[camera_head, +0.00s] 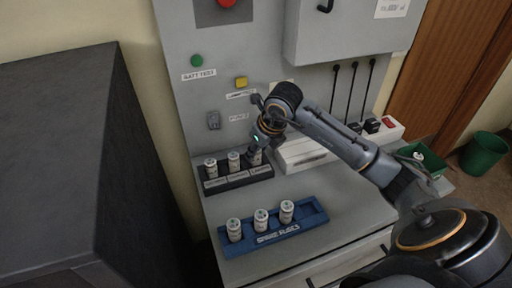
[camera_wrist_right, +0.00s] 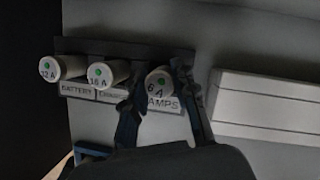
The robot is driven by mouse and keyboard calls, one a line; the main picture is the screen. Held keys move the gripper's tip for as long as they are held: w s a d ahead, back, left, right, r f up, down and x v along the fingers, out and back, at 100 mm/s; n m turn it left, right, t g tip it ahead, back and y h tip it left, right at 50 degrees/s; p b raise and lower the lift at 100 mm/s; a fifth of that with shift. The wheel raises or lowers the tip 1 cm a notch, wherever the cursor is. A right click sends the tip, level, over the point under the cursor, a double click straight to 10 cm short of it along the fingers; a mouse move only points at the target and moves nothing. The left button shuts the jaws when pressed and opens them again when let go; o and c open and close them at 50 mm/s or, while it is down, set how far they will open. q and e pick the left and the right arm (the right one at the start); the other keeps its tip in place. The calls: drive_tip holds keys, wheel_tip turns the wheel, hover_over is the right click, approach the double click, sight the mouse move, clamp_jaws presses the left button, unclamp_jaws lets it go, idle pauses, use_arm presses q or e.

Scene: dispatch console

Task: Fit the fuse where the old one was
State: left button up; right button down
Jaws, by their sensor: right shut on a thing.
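My right gripper (camera_head: 257,148) is at the rightmost place of the dark fuse holder (camera_head: 212,187). In the right wrist view its two fingers (camera_wrist_right: 158,92) close on either side of a white 6 A fuse (camera_wrist_right: 157,80) with a green dot. This fuse stands at the place labelled LAMPS; whether it is fully seated is hidden. Two more white fuses stand to its left, a 32 A one (camera_wrist_right: 66,67) at BATTERY and one reading about 16 A (camera_wrist_right: 107,73) in the middle. My left gripper is not in view.
A blue rack (camera_head: 308,222) with white fuses stands on the counter in front. A pale ribbed box (camera_head: 303,153) is right of the holder. The panel behind has a green button (camera_head: 197,61), a yellow button (camera_head: 241,82) and a switch (camera_head: 213,120).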

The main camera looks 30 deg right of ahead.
drive_tip(key=shift+f, duration=0.2)
drive_tip(key=c, duration=1.1)
unclamp_jaws()
drive_tip(key=shift+o, duration=0.2)
drive_tip(key=shift+r, duration=0.15)
drive_tip(key=shift+r, duration=0.25)
drive_tip(key=b+v, duration=0.1)
drive_tip(key=v, duration=1)
drive_tip(key=shift+s+r+b, duration=0.2)
drive_tip(key=shift+r+b, duration=0.1)
drive_tip(key=shift+b, duration=0.05)
